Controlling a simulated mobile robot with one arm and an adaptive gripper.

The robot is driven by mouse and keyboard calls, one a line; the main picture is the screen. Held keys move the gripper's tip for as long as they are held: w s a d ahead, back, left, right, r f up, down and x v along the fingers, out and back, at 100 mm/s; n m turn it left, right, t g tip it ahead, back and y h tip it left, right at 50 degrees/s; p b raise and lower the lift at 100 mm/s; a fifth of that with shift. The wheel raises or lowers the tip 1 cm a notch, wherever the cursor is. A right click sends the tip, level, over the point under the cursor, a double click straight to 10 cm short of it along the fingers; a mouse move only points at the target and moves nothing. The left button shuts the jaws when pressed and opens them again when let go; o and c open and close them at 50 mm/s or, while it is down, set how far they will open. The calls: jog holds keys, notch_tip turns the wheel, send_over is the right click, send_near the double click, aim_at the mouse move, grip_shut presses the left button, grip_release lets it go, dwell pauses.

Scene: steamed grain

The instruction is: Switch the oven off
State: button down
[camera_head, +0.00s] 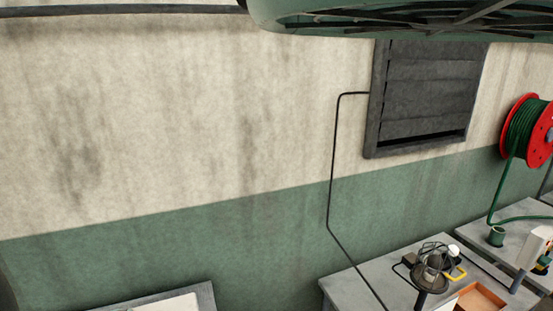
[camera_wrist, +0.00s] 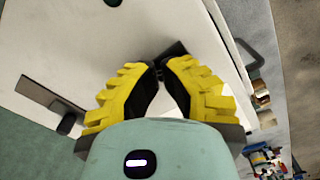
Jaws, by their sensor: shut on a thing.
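In the wrist view, a large white panelled body (camera_wrist: 100,45), which looks like the oven, fills the upper left. My gripper (camera_wrist: 160,70) has yellow ribbed fingers, and their dark tips meet against this white body. The gripper is shut on a small dark part (camera_wrist: 176,49) that sticks out at the tips. The fingertips hide most of this part, so I cannot tell whether it is a switch, a knob or a handle. My gripper does not show in the head view.
A dark bar (camera_wrist: 40,93) sits on the white body at left. In the head view, a grey table (camera_head: 345,292) holds a dark device with wires (camera_head: 432,268). A red hose reel (camera_head: 507,150) hangs on the wall at right. A louvred vent (camera_head: 425,95) is above.

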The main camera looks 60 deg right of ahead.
jog(key=shift+r+p, duration=1.6)
jog(key=shift+r, duration=1.85)
